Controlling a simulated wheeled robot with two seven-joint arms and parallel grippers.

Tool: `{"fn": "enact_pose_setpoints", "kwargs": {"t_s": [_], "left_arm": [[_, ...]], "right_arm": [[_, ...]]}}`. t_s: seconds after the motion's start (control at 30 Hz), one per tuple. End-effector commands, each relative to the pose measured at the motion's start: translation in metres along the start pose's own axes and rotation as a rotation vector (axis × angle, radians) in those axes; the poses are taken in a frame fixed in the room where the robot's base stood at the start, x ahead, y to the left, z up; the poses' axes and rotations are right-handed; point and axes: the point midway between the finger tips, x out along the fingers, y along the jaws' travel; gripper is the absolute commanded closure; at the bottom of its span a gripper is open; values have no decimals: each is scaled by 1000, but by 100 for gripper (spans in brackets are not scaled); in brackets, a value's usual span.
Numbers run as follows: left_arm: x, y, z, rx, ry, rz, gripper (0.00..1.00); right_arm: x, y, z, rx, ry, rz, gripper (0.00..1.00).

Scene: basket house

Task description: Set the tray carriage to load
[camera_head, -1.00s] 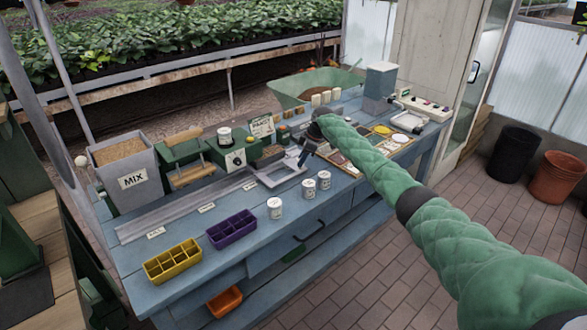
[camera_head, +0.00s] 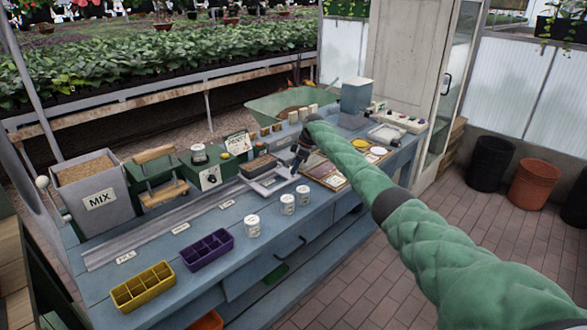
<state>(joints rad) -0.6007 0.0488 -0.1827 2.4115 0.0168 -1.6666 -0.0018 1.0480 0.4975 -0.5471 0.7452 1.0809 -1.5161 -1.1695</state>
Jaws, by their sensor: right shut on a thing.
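The tray carriage (camera_head: 268,184) is a pale grey flat frame at the right part of the long grey rail (camera_head: 150,233) on the blue bench. It stands right of the rightmost of three small white labels (camera_head: 226,205) along the rail's front. My right gripper (camera_head: 298,164) reaches down at the carriage's right end and is shut, apparently on the carriage's handle; the grip itself is small and partly hidden by my wrist. The label wording is too small to read surely; the leftmost (camera_head: 126,257) looks like FILL. My left gripper is not in view.
Three white tins (camera_head: 252,226) stand in front of the carriage. A purple tray (camera_head: 207,249) and a yellow tray (camera_head: 143,287) lie at the bench's front left. A MIX hopper (camera_head: 96,197) and green machine (camera_head: 208,172) stand behind the rail.

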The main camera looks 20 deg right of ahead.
Motion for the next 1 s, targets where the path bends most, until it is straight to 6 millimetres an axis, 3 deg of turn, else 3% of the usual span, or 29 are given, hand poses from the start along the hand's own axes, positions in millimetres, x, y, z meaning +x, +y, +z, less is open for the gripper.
{"fn": "enact_pose_setpoints", "kwargs": {"t_s": [0.27, 0.3, 0.37, 0.73, 0.87, 1.0], "left_arm": [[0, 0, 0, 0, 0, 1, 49], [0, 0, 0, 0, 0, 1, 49], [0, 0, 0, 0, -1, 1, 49], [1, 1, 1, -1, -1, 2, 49], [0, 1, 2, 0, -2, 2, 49], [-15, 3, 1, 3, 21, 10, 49]], "right_arm": [[-5, 3, 2, 2, 0, 11, 100], [-6, 4, 2, 2, 0, 11, 62], [-5, 3, 2, 2, 0, 10, 50], [-6, 2, 1, 2, 0, 7, 49], [-19, 3, 2, 2, 0, 8, 49], [-41, 3, 3, 1, 0, 8, 49]]}}
